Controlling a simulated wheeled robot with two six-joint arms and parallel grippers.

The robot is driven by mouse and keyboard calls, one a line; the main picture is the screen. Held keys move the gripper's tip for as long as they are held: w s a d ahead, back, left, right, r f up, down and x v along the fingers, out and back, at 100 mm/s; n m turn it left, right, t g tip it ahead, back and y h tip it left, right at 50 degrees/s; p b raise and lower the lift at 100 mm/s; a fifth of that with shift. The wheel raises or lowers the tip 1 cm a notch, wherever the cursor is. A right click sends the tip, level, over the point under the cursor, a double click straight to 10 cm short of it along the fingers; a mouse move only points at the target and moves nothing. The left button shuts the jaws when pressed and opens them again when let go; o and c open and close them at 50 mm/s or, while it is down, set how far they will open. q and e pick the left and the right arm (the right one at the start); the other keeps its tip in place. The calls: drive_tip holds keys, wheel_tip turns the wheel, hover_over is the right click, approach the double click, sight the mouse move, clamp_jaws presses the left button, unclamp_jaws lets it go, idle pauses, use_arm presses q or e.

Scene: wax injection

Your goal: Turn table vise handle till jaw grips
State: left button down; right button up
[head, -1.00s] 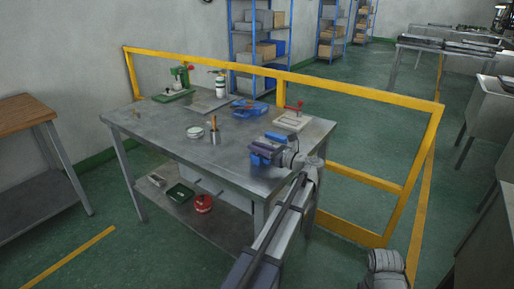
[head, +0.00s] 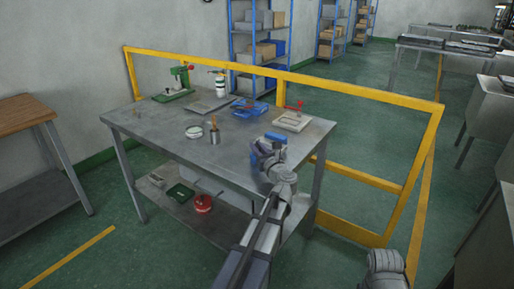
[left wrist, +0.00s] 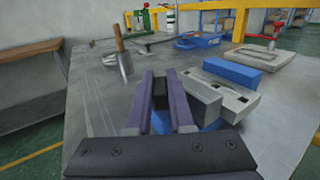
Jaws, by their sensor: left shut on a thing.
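The table vise (head: 276,137) sits at the near right corner of the metal workbench, mostly hidden by my left arm in the head view. In the left wrist view its blue and grey body (left wrist: 231,99) lies just right of the fingers. My left gripper (left wrist: 160,92) has its two purple fingers shut on a small black piece, the vise handle (left wrist: 160,90) as far as I can tell. In the head view my left gripper (head: 264,158) is at the vise. The gap between the vise jaws cannot be judged.
A yellow rail (head: 370,93) runs behind and right.

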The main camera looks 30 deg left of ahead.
use_arm(q)
drive_tip(key=m+t+h, duration=0.5)
drive_tip(key=h, duration=0.1)
drive_tip(key=shift+s+a, duration=0.1)
drive_tip(key=shift+s, duration=0.05)
drive_tip(key=shift+m+t+h, duration=0.55)
drive_tip(key=shift+m+h, duration=0.4)
drive_tip(key=shift+h, duration=0.4)
drive_tip(key=shift+m+t+h, duration=0.55)
drive_tip(key=shift+m+h, duration=0.4)
drive_tip(key=shift+h, duration=0.4)
drive_tip(key=shift+w, duration=0.2)
drive_tip(key=c, duration=0.8)
unclamp_jaws()
drive_tip(key=shift+s, duration=0.15)
drive_tip(key=s, duration=0.3)
drive_tip(key=s+d, duration=0.1)
drive_tip(key=s, duration=0.3)
drive_tip(key=shift+s+d, duration=0.2)
drive_tip(key=shift+s, duration=0.05)
